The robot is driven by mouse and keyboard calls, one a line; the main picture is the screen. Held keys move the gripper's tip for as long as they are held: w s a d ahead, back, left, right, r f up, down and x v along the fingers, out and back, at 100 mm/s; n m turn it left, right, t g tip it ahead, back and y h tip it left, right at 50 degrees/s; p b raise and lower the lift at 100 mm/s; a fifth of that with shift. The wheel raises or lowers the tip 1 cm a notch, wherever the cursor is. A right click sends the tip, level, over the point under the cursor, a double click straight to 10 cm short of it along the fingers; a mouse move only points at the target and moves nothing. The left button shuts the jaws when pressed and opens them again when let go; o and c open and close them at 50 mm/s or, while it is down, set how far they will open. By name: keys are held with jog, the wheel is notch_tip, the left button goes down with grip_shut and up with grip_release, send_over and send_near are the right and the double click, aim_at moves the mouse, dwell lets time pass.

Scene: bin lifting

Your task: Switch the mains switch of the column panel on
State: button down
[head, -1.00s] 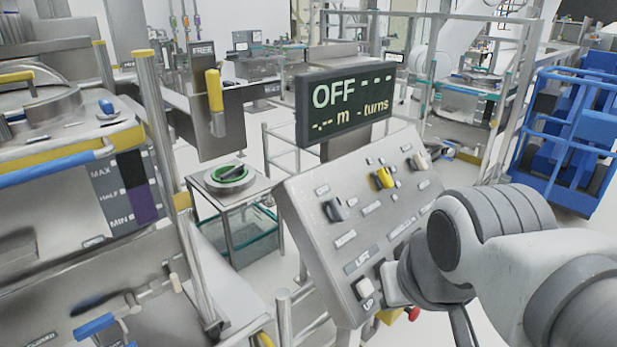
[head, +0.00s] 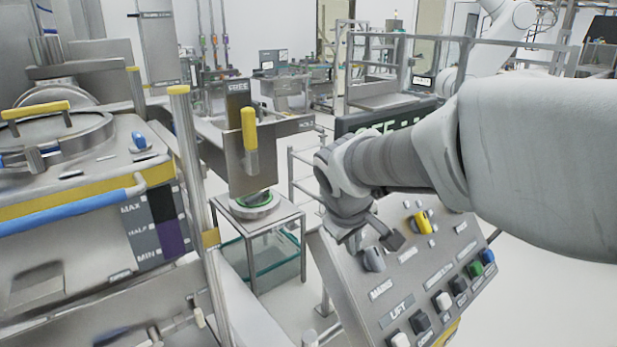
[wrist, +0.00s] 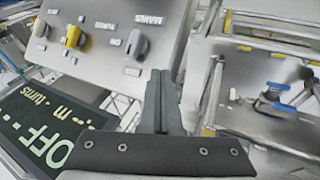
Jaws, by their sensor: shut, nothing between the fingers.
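The mains switch (head: 374,259) is a grey knob above the MAINS label on the sloping column panel (head: 345,283). It also shows in the wrist view (wrist: 137,45), where the panel (wrist: 105,65) is upside down. My gripper (head: 394,241) is shut and empty, its tips close to the upper right of the knob in the head view. In the wrist view my gripper (wrist: 160,78) points at the panel near the knob; whether it touches cannot be told. The display (wrist: 50,125) reads OFF in the wrist view; my arm mostly covers it in the head view.
A yellow selector (head: 423,222) stands right of the mains switch. White, dark, green and blue buttons line the lower panel, with a white one (head: 442,300) among them. A small steel table (head: 283,215) and a post (head: 190,150) stand to the left.

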jog(key=shift+w+a, duration=0.15)
jog(key=shift+w, duration=0.1)
send_near(366, 262)
jog(key=f, duration=0.1)
jog(key=a+f, duration=0.2)
jog(key=f, duration=0.1)
jog(key=shift+s+a, duration=0.2)
jog(key=shift+s, duration=0.1)
jog(key=shift+w+d+f+p, duration=0.15)
jog(key=shift+w+d+p, duration=0.4)
jog(key=shift+w+d, duration=0.6)
jog(key=shift+w+d+f, duration=0.1)
jog(key=shift+w+d, duration=0.1)
jog(key=shift+d, duration=0.35)
jog(key=shift+w+a, duration=0.1)
jog(key=shift+a, duration=0.05)
jog(key=shift+p, duration=0.3)
